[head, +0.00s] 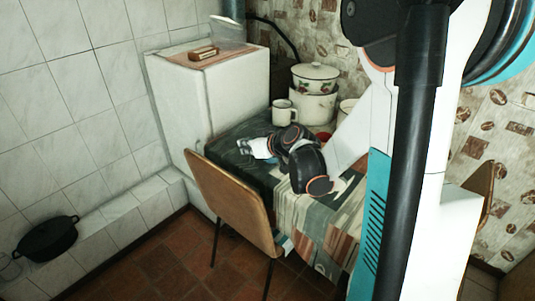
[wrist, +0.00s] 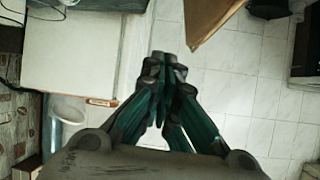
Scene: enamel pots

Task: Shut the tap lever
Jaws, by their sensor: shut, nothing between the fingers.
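I cannot make out a tap or its lever in either view. In the head view my gripper (head: 246,149) is at the end of my bent arm, over the dark part of the table (head: 232,150), between the white cabinet and the chair. In the wrist view the fingers of my gripper (wrist: 165,68) meet at the tips, with nothing between them. My own arm and column hide much of the right side of the head view.
A brown chair (head: 235,203) stands in front of the table. A white cabinet (head: 228,95) is behind it at left. A white mug (head: 284,112) and enamel pots (head: 314,78) stand on the table. A black pot (head: 47,239) sits on the tiled ledge (head: 125,216).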

